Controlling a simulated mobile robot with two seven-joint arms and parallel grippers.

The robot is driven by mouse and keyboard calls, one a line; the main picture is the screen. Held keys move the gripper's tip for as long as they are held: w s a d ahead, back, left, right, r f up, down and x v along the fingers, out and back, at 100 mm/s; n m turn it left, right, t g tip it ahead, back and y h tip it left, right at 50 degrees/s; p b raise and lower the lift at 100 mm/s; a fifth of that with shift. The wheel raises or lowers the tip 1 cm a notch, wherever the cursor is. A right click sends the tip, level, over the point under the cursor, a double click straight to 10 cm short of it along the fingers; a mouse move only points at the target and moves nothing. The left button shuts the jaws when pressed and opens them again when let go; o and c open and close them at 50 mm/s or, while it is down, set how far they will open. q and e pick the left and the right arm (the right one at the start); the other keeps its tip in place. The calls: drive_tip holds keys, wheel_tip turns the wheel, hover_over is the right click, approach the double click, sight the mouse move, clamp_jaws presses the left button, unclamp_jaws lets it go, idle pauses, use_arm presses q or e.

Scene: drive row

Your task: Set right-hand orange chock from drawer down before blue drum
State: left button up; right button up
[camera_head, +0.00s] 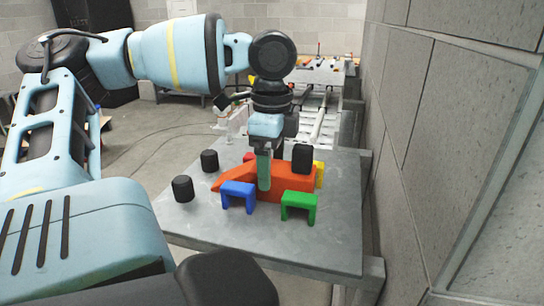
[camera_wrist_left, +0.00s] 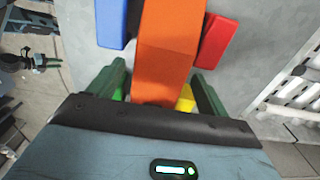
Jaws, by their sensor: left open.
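An orange wedge-shaped chock (camera_head: 292,183) lies on a grey table, its slope falling to the left. It also shows in the left wrist view (camera_wrist_left: 168,40), running between the fingers. My left gripper (camera_head: 270,172) is open and points down over the chock, with one green finger in front of its near side. In the left wrist view my left gripper (camera_wrist_left: 158,72) has its fingers spread on both sides of the chock, with gaps showing. I cannot tell whether either finger touches it. I see no drawer and no blue drum. My right gripper is not in view.
A blue bracket (camera_head: 238,191) and a green bracket (camera_head: 299,203) stand on the near side of the chock. Red (camera_wrist_left: 217,41) and yellow (camera_head: 320,173) pieces stand close by. Black cylinders (camera_head: 182,188) stand on the table (camera_head: 300,246). A grey wall (camera_head: 440,150) rises at right.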

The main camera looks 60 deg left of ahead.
sight(272, 166)
use_arm(q)
wheel_tip(272, 166, up, 12)
drive_tip(key=shift+f, duration=0.1)
drive_tip(key=shift+c, duration=0.4)
